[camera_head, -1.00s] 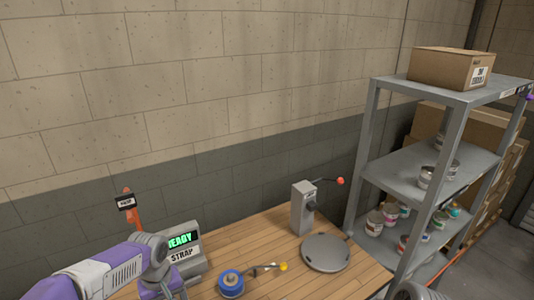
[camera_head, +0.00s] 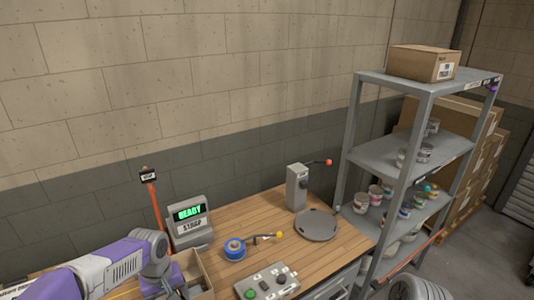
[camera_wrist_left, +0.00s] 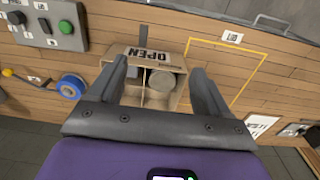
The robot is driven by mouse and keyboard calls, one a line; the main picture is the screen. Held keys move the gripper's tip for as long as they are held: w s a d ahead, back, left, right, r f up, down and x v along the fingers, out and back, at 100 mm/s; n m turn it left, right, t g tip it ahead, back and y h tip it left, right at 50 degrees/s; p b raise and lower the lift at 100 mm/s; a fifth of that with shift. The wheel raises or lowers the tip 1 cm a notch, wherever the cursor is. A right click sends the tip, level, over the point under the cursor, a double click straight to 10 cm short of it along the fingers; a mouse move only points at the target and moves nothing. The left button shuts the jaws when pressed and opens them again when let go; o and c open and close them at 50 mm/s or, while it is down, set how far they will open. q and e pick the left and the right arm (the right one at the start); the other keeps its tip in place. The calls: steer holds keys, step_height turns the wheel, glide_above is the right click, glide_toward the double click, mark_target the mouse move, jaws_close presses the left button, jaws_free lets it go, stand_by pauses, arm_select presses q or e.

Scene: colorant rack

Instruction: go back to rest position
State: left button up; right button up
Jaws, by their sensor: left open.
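My left arm, purple and white (camera_head: 110,265), comes in at the lower left of the head view. Its gripper end is low by an open cardboard box (camera_head: 197,272), partly cut off by the frame. In the left wrist view my left gripper (camera_wrist_left: 158,78) is open, with its two fingers apart and nothing between them that it grips. Beyond the fingers is the cardboard box (camera_wrist_left: 178,60), marked OPEN, with dividers and a round grey lid or can (camera_wrist_left: 162,81) inside. My right gripper is not in view.
The wooden bench (camera_head: 335,252) holds a READY display (camera_head: 188,214), a blue roll (camera_head: 235,248), a button box (camera_head: 267,283), and a grey lever device (camera_head: 297,187) beside a round plate (camera_head: 317,225). A grey shelf (camera_head: 380,151) with several cans stands right.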

arm_select(q)
steer(key=w+d+f+m+h+b, duration=0.1)
steer(key=d+f, duration=0.1)
steer(key=f, duration=0.4)
steer(key=w+d+f+m+h+b, duration=0.1)
steer(key=d+f, duration=0.2)
steer(key=f, duration=0.3)
steer(key=s+d+f+b, duration=0.2)
steer(key=s+f, duration=0.3)
steer(key=f, duration=0.4)
steer(key=s+d+f+m+h+b, duration=0.1)
steer(key=s+d+f+b, duration=0.2)
steer(key=f, duration=0.6)
steer(key=s+d+f+h+b, duration=0.1)
steer(key=s+d+f+b, duration=0.1)
steer(key=s+d+f, duration=0.3)
steer(key=s+f, duration=0.4)
steer(key=shift+d+f+m, duration=0.25)
steer(key=shift+m, duration=0.05)
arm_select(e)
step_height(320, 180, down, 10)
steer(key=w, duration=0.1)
